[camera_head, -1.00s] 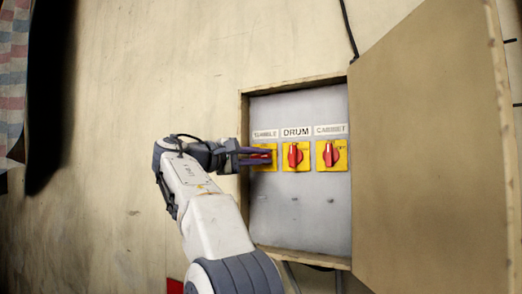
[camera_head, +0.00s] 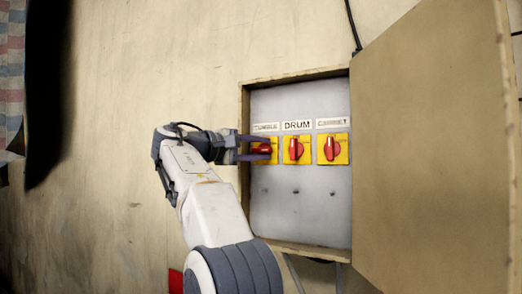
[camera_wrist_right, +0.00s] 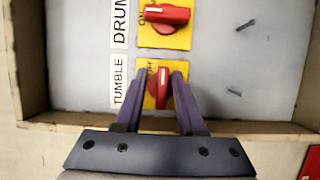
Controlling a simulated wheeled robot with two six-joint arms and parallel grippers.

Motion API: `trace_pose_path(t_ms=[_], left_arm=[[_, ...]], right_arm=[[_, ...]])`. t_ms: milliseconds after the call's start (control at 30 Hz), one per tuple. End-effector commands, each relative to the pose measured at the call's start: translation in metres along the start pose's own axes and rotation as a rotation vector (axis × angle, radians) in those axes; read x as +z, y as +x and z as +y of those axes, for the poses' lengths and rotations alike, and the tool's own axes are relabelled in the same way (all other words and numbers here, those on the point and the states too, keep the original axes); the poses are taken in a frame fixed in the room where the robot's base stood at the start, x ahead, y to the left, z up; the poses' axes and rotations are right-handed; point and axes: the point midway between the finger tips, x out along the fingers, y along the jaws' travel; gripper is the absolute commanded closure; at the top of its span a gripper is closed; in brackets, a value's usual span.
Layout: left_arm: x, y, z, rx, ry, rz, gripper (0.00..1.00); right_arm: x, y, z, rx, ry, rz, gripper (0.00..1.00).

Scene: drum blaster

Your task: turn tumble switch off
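The tumble switch (camera_head: 262,148) is a red knob on a yellow plate, leftmost of three in the grey panel. Its knob lies sideways in the head view, while the other two knobs stand upright. My right gripper (camera_head: 257,148) is at this switch, one finger above and one below the knob. In the right wrist view the tumble knob (camera_wrist_right: 160,88) sits between the two purple fingers of my right gripper (camera_wrist_right: 161,76). The fingers are spread, with a narrow gap at the left; contact at the right is unclear. My left gripper is not in view.
The drum switch (camera_head: 296,150) and the cabinet switch (camera_head: 333,149) sit close to the right. The panel lies in a wooden box (camera_head: 246,215) with a raised rim. Its open door (camera_head: 430,150) stands at the right.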

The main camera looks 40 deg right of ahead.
Motion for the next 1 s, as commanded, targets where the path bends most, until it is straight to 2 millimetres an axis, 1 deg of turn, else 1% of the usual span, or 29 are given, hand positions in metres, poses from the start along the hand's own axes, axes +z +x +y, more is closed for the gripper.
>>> trace_pose_path(t_ms=[33, 300, 433, 567, 800, 900, 1000], left_arm=[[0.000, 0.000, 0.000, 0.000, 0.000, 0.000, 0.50], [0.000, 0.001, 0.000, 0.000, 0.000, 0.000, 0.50], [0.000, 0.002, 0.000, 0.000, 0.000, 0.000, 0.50], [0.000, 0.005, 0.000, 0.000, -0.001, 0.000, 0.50], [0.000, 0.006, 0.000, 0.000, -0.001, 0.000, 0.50], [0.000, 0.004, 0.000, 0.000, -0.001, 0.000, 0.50], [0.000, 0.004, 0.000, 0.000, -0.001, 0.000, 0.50]], right_arm=[[-0.003, 0.001, -0.004, -0.006, -0.008, 0.001, 0.53], [-0.002, 0.002, -0.005, -0.008, -0.010, -0.002, 0.53], [-0.003, -0.004, -0.006, -0.007, -0.010, -0.001, 0.53], [-0.003, -0.025, -0.005, -0.006, -0.006, 0.004, 0.53], [-0.002, -0.075, -0.002, -0.003, -0.004, 0.005, 0.53], [-0.002, -0.091, -0.001, -0.002, -0.004, 0.004, 0.53], [-0.001, -0.101, 0.000, -0.001, -0.003, 0.003, 0.53]])
